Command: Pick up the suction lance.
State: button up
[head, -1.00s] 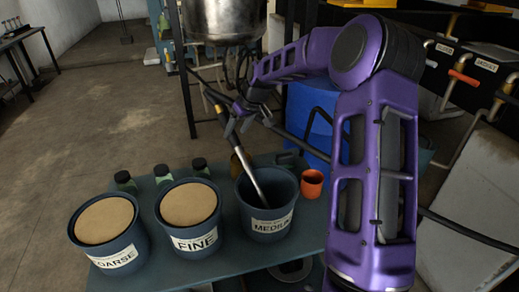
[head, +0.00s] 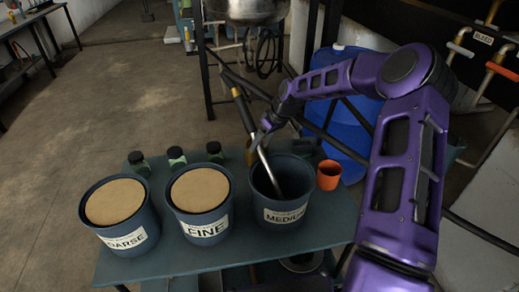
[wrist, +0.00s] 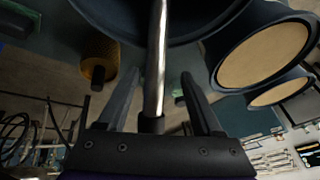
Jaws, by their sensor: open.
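The suction lance (head: 264,158) is a thin metal tube with a dark grip and a tan-orange upper part. It leans to the left, with its lower end inside the blue MEDIUM bucket (head: 285,215). My gripper (head: 264,136) is at the lance's upper tube, just below the dark grip. In the wrist view the open fingers (wrist: 158,76) stand on either side of the lance (wrist: 157,45), with gaps visible on both sides. The lance's lower end is hidden in the bucket.
The COARSE bucket (head: 127,240) and FINE bucket (head: 205,228), filled with tan material, stand left on the table (head: 165,268). Several dark-capped bottles (head: 177,157) stand behind. An orange cup (head: 329,175) is right of MEDIUM. A blue drum (head: 350,125) and metal vessel (head: 245,8) stand beyond.

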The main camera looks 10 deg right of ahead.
jog(key=shift+d+x, duration=0.15)
jog(key=shift+x, duration=1.35)
jog(key=shift+d+x, duration=0.1)
jog(key=shift+x, duration=1.35)
jog(key=shift+w, duration=0.2)
grip_shut()
